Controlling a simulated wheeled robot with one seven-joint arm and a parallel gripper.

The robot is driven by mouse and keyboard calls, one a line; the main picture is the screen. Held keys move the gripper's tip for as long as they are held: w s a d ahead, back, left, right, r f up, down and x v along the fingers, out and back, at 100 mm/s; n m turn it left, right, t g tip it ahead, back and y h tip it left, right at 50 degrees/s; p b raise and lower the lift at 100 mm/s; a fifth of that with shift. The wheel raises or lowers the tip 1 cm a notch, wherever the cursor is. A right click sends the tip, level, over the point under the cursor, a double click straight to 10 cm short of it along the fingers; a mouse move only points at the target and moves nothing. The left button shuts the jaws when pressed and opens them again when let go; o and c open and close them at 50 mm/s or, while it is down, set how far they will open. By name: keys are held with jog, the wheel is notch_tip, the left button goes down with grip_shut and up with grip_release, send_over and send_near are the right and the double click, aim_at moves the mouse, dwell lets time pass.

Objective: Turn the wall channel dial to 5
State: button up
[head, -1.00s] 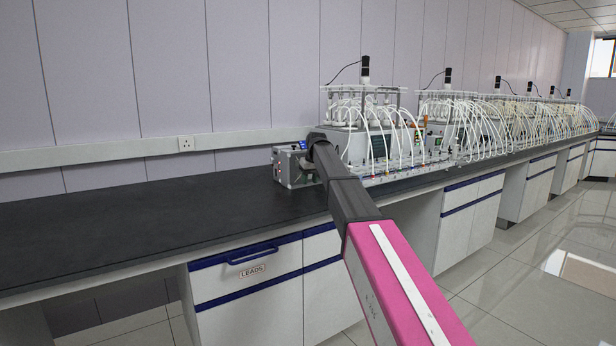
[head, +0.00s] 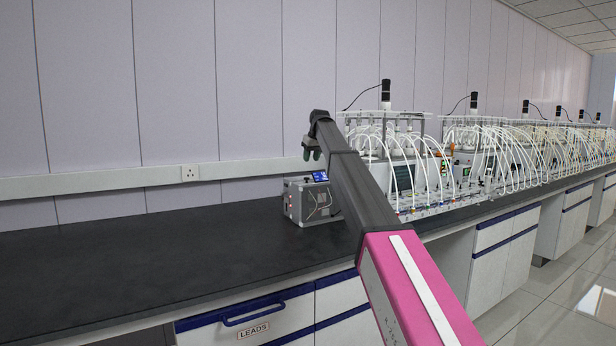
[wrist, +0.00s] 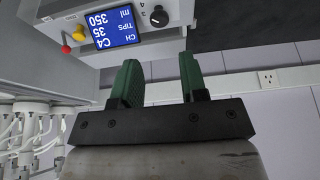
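A black dial (wrist: 159,16) with a light pointer mark sits on a grey meter box at the top of the wrist view. Small numerals ring it, too small to read surely. Beside it a blue display (wrist: 114,30) reads CH C4, TIPS 35, 350 ml. The grey meter box (head: 296,206) stands on the black bench in the head view, where the dial cannot be made out. My gripper (wrist: 160,78) has two green fingers spread apart with nothing between them. The dial lies beyond the fingertips, apart from them. In the head view my gripper (head: 311,154) hangs above the box.
A red knob (wrist: 66,50) and a yellow knob (wrist: 78,36) stick out by the display. Reactors with many white tubes (head: 400,165) line the bench to the right. The black bench top (head: 150,255) is clear at left. A wall socket (head: 190,173) is behind.

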aim_at(307, 180)
jog(key=x, duration=0.9)
jog(key=shift+w+f, duration=0.1)
jog(key=shift+f, duration=0.2)
jog(key=c, duration=0.7)
